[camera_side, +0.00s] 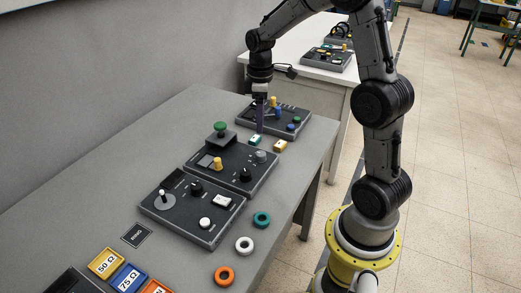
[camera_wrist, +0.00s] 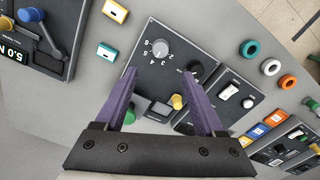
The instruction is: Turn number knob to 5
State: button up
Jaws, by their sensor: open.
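The number knob (camera_wrist: 160,48) is a round grey knob with printed digits around it, on a dark panel (camera_wrist: 150,70). It is near the top centre of the wrist view, and where it points is too small to tell. In the side view the grey knob (camera_side: 261,156) sits at the back right of the middle panel. My gripper has purple fingers (camera_wrist: 161,73) that are open and apart with nothing between them. The knob appears just beyond the fingertips in the wrist view. In the side view my gripper (camera_side: 259,130) hangs by the far panel, apart from the knob.
The middle panel also has a green button (camera_side: 220,127), a yellow knob (camera_side: 217,163) and a black knob (camera_side: 245,175). A far panel (camera_side: 298,113) carries levers. A near panel (camera_side: 190,225) has a joystick. Loose rings (camera_side: 245,245) lie along the right edge.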

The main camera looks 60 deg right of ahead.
aim_at(261, 153)
notch_tip(261, 153, down, 12)
jog(key=shift+r, duration=0.1)
jog(key=shift+c, duration=0.3)
grip_shut()
dwell(0.3)
